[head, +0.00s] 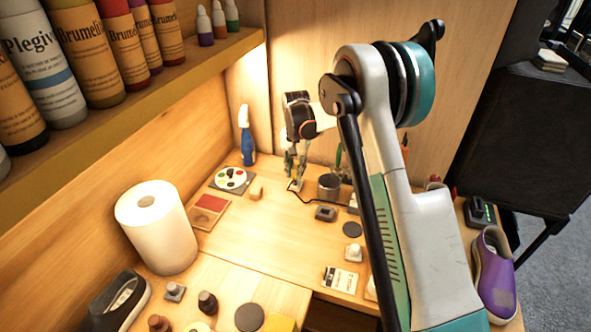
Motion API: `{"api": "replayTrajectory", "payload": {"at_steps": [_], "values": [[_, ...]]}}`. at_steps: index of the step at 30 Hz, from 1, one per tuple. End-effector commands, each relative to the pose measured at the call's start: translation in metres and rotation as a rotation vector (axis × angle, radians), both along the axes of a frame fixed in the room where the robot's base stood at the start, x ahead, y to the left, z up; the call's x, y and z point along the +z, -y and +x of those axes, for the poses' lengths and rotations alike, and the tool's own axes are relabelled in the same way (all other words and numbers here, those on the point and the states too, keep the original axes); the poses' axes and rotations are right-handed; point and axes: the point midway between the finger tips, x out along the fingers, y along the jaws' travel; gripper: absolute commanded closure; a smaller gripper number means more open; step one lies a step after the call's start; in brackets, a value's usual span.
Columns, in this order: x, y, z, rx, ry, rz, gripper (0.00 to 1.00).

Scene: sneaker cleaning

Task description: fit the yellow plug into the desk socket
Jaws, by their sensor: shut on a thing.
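My gripper (294,182) points down over the far part of the desk, small in the head view. Its fingers are shut on a small pale piece (296,186) with a dark cable (309,198) trailing right. This looks like the plug, though its yellow colour is not clear at this size. The fingers partly hide it, and I cannot tell whether it touches the desk. A small grey box with a dark top (325,214) sits to the right and nearer; I cannot tell whether it is the desk socket.
A metal cup (329,187) stands close right of my gripper. A blue spray bottle (246,137), a round palette (232,179) and a tan block (256,193) are to its left. A paper roll (155,228) stands nearer left. The desk's middle is mostly clear.

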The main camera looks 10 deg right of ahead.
Motion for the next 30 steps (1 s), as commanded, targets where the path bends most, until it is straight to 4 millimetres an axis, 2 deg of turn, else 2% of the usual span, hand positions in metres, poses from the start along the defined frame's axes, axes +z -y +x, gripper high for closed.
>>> {"api": "replayTrajectory", "payload": {"at_steps": [17, 30], "values": [[-0.001, 0.000, 0.000, 0.000, 0.000, 0.000, 1.00], [-0.010, 0.000, 0.000, 0.000, 0.000, 0.000, 1.00]]}}
